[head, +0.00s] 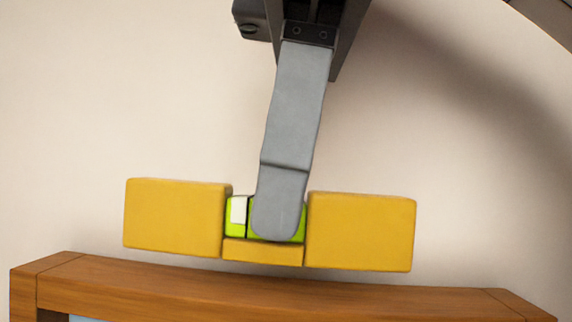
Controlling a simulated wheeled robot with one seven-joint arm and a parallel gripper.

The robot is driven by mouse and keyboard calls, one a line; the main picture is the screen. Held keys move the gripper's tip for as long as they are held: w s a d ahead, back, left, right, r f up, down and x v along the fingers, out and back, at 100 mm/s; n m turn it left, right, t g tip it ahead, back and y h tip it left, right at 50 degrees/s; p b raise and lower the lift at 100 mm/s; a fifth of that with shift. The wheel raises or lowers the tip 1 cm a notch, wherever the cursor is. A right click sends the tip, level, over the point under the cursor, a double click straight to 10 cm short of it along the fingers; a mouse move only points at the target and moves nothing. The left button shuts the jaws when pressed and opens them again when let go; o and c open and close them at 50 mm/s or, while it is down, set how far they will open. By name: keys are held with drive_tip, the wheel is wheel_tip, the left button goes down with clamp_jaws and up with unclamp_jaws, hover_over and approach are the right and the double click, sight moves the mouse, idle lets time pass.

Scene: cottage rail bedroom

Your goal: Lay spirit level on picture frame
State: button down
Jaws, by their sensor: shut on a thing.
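The spirit level (360,232) is a yellow bar with a bright green vial section at its middle. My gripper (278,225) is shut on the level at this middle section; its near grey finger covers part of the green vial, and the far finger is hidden. The level is tilted slightly, its right end a little lower in the picture. The wooden picture frame (270,292) lies below it in the picture, with its brown top edge showing. The level appears just above this edge, with a narrow strip of wall between them; I cannot tell their depth apart.
A plain beige wall (90,100) fills the background, with a soft shadow at right. A corner of a bluish pane (85,318) shows inside the frame at bottom left. A dark curved object (548,18) cuts the top right corner. No other obstacle shows around the level.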

drive_tip(key=shift+w+f, duration=0.4)
drive_tip(key=shift+w, duration=0.4)
drive_tip(key=shift+w+f, duration=0.35)
drive_tip(key=shift+w, duration=0.5)
drive_tip(key=shift+w+f, duration=0.4)
drive_tip(key=shift+w, duration=0.4)
drive_tip(key=shift+f+b, duration=0.6)
drive_tip(key=shift+f, duration=0.65)
drive_tip(key=c, duration=1.3)
unclamp_jaws()
